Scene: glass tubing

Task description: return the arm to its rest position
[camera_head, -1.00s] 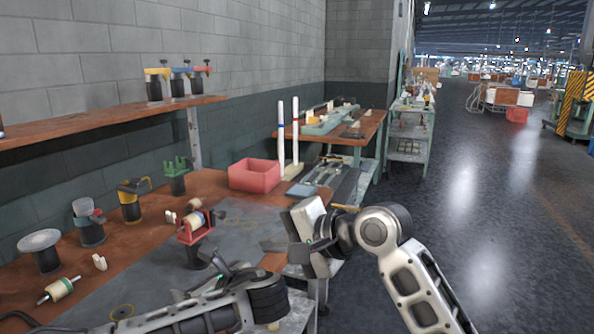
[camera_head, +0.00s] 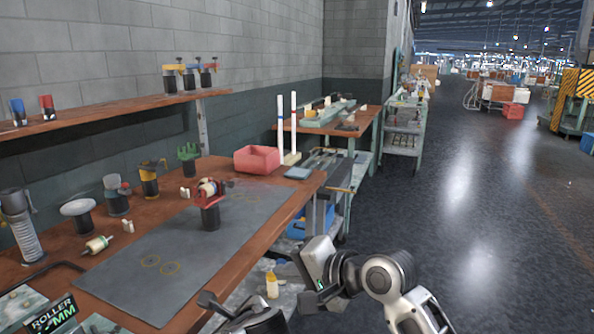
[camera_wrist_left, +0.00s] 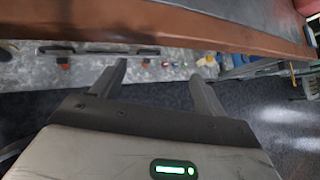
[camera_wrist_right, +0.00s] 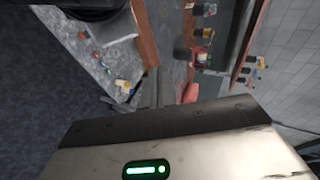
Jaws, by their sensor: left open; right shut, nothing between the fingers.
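My right arm comes in from the lower right in the head view, bent in front of the bench's right end. Its gripper (camera_head: 308,268) is shut and empty, clear of the bench. In the right wrist view its fingers (camera_wrist_right: 157,88) are together. My left arm (camera_head: 250,318) shows only in part at the bottom of the head view. In the left wrist view my left gripper (camera_wrist_left: 156,82) is open, with nothing between its fingers, below the bench's wooden edge (camera_wrist_left: 190,27).
The wooden bench (camera_head: 268,238) has a grey mat (camera_head: 150,280). A red roller holder (camera_head: 210,205) stands on the mat. A red bin (camera_head: 257,159) and two white tubes (camera_head: 281,130) are farther back. A lower shelf holds a yellow-capped bottle (camera_head: 272,285). Open floor (camera_head: 480,230) lies right.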

